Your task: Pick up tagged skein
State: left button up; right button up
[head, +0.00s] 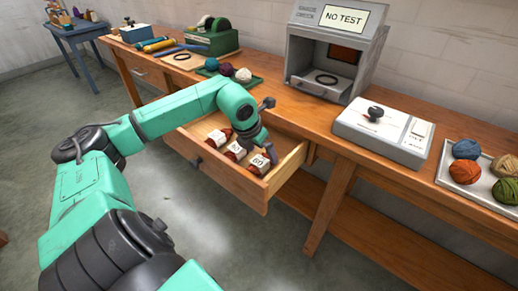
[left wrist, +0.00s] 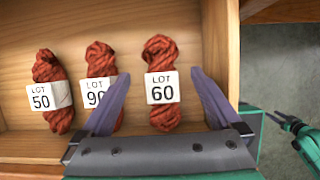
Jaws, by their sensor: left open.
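Three rust-red skeins with white paper tags lie side by side in the open wooden drawer (head: 222,178). In the left wrist view their tags read LOT 50 (left wrist: 61,94), LOT 90 (left wrist: 101,62), partly covered by a finger, and LOT 60 (left wrist: 161,52). The LOT 60 skein (head: 256,169) lies nearest the drawer's right side wall. My left gripper (left wrist: 160,78) is open above the drawer, with one finger on each side of the LOT 60 skein. Its left finger overlaps the LOT 90 skein.
The bench top carries a grey cabinet (head: 335,50) reading NO TEST, a white device with a black knob (head: 383,130), and a white tray (head: 448,172) of yarn balls at right. A green box (head: 212,38) and more balls stand farther left. The drawer's right wall (left wrist: 222,50) is close to my right finger.

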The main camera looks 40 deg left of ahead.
aim_at(264, 157)
pick_arm(q)
jog(key=x, duration=0.5)
jog(key=shift+w+f, duration=0.1)
jog(key=shift+f, duration=0.05)
jog(key=c, duration=1.4)
jog(key=shift+c, duration=0.2)
